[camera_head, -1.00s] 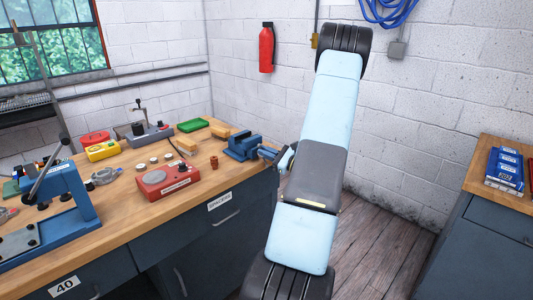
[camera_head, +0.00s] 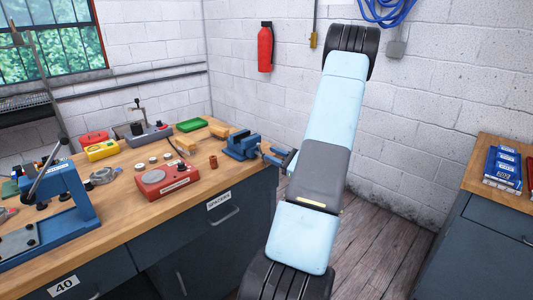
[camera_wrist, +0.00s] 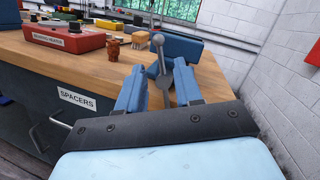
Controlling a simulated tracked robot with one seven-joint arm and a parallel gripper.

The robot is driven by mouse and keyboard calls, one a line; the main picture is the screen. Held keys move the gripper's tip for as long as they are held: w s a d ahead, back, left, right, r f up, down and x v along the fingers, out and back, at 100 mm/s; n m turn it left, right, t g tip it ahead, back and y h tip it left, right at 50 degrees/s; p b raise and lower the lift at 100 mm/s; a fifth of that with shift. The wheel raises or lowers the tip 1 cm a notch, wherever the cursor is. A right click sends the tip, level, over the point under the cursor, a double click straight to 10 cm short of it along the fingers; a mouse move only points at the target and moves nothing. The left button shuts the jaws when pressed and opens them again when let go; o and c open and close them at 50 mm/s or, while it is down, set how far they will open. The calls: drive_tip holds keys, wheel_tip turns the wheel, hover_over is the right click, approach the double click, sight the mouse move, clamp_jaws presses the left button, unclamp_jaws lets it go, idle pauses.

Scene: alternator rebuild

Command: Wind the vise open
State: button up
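The blue vise (camera_head: 241,147) stands at the right end of the wooden bench, and its body also shows in the wrist view (camera_wrist: 190,50). Its grey metal handle (camera_wrist: 160,62), with a ball at its upper end, points toward my camera side. My gripper (camera_wrist: 158,84) is at the vise's handle end, just off the bench edge. Its two blue fingers are apart, with the handle between them in the picture. Gaps show on both sides, and I see no finger pressing on it. In the head view my gripper (camera_head: 274,156) is small and partly hidden by my arm.
Drawers sit below. A white brick wall is behind, and another cabinet stands at right.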

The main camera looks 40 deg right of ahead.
drive_tip(key=v, duration=0.9)
drive_tip(key=shift+s, duration=0.35)
drive_tip(key=shift+d, duration=0.1)
drive_tip(key=w+a+r+n+g+y, duration=0.15)
drive_tip(key=a+r+n+g, duration=0.3)
drive_tip(key=a, duration=0.45)
drive_tip(key=a+r+n+g+y, duration=0.2)
drive_tip(key=a+r+n+g, duration=0.25)
drive_tip(key=a, duration=0.45)
drive_tip(key=w+a+r+n+g+y, duration=0.1)
drive_tip(key=a+r+n+g, duration=0.4)
drive_tip(key=a, duration=0.4)
drive_tip(key=s+a+r+n+t+h, duration=0.1)
drive_tip(key=s+a+r+n+h, duration=0.9)
drive_tip(key=s+a+n+h, duration=0.1)
drive_tip(key=s+a+n, duration=0.1)
drive_tip(key=s+n, duration=0.1)
drive_tip(key=shift+s+a+r+n, duration=0.2)
drive_tip(key=shift+s+a+n, duration=0.1)
drive_tip(key=shift+s, duration=0.1)
